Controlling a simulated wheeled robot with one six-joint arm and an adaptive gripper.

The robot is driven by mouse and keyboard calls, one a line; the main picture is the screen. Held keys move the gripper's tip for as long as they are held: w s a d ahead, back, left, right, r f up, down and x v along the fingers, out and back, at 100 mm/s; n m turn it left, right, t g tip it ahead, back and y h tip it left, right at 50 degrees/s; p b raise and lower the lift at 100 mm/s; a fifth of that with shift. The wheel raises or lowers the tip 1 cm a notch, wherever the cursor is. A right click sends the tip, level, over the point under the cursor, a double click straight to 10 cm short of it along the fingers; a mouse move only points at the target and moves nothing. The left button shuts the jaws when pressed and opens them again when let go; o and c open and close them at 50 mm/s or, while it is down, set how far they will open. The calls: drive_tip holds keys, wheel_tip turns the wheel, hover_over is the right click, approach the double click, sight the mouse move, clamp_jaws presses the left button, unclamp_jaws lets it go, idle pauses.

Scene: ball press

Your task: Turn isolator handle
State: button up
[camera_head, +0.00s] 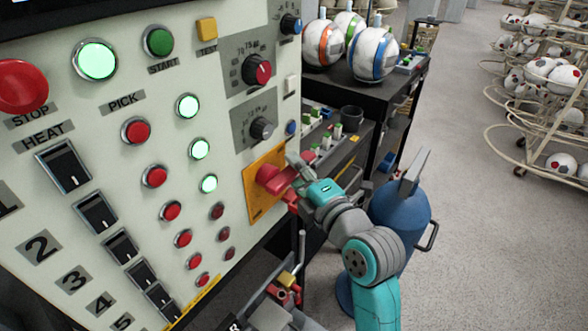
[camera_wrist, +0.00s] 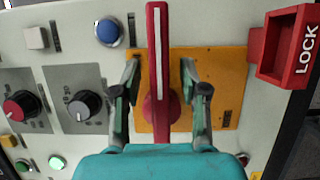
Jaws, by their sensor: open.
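The isolator handle is a red bar with a white stripe. In the wrist view the handle (camera_wrist: 157,60) stands between the two open fingers of my gripper (camera_wrist: 159,85), with a gap on each side. Its round red hub sits on an orange plate (camera_wrist: 215,65). In the head view the handle (camera_head: 277,182) shows on the orange plate (camera_head: 257,208) at the panel's lower right. My gripper (camera_head: 296,175) is right at it there and hides part of it. A red LOCK block (camera_wrist: 290,45) sits to the right in the wrist view.
The panel carries a red STOP button (camera_head: 22,87), lit green buttons (camera_head: 96,60), black switches (camera_head: 64,165) and dials (camera_head: 257,70) near the handle. A dark table (camera_head: 395,85) with balls stands behind. A blue cylinder (camera_head: 403,212) is beside my arm.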

drive_tip(key=shift+w+a, duration=0.15)
drive_tip(key=shift+w, duration=0.15)
clamp_jaws()
